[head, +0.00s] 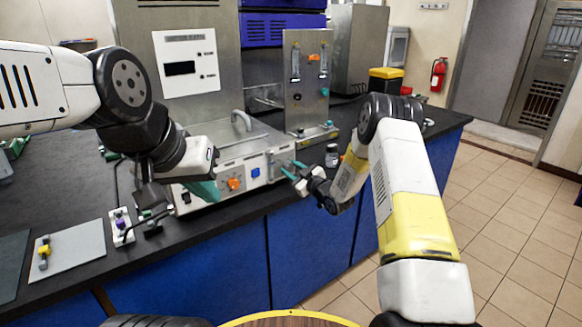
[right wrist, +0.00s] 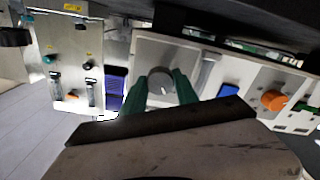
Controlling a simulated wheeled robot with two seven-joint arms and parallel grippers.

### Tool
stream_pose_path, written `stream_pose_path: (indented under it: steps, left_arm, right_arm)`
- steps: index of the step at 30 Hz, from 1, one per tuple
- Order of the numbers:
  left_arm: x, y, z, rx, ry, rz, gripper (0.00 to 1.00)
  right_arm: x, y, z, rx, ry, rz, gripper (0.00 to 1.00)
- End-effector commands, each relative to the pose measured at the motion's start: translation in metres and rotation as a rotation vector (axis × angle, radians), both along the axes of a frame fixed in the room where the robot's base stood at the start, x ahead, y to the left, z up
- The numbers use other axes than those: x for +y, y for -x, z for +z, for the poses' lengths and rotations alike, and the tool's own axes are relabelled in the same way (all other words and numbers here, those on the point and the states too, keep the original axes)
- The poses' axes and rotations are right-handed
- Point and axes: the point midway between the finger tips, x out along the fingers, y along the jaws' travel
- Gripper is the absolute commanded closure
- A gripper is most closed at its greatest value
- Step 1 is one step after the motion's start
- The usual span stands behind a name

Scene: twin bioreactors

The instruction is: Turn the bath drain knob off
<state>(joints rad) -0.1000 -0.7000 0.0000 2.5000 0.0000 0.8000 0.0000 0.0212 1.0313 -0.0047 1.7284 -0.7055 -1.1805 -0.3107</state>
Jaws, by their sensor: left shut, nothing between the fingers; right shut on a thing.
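The bath (head: 228,150) is a grey metal unit on the black bench. Its front carries an orange knob (head: 234,183) and a blue square part (head: 255,172). In the right wrist view a grey round knob (right wrist: 161,82) with a white mark sits on a pale panel. My right gripper (head: 291,169) is shut on this grey knob, one green finger on each side of it. The knob is hidden in the head view, and no label can be read. My left gripper (head: 203,190) is shut and empty, left of the orange knob.
A flowmeter panel (head: 306,80) stands behind the bath's right end. A small dark bottle (head: 332,155) stands right of my right gripper. A grey plate with a yellow-handled valve (head: 45,250) and a small white block (head: 121,227) lie at the bench's front left.

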Motion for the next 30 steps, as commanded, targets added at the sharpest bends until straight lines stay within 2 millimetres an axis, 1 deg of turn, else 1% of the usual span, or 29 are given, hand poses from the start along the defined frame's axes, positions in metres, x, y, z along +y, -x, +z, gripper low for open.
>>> stream_pose_path:
  steps: [6, 12, 27, 28, 29, 30]
  left_arm:
    - [0.0, 0.0, 0.0, 0.0, 0.0, 0.0, 1.0]
    - [0.0, 0.0, 0.0, 0.0, 0.0, 0.0, 1.0]
    - [0.0, 0.0, 0.0, 0.0, 0.0, 0.0, 1.0]
    - [0.0, 0.0, 0.0, 0.0, 0.0, 0.0, 1.0]
    - [0.0, 0.0, 0.0, 0.0, 0.0, 0.0, 1.0]
    - [0.0, 0.0, 0.0, 0.0, 0.0, 0.0, 1.0]
  right_arm:
    - [-0.0009, 0.0002, -0.0009, -0.061, 0.089, -0.001, 1.0]
    - [-0.0012, 0.0001, -0.0009, -0.092, 0.132, -0.001, 1.0]
    - [-0.0011, 0.0003, -0.0011, -0.101, 0.145, 0.0, 1.0]
    - [-0.0011, 0.0003, -0.0011, -0.101, 0.145, 0.0, 0.6]
    - [-0.0011, 0.0002, -0.0011, -0.101, 0.145, 0.0, 0.55]
    - [-0.001, 0.0002, -0.001, -0.102, 0.145, 0.0, 0.47]
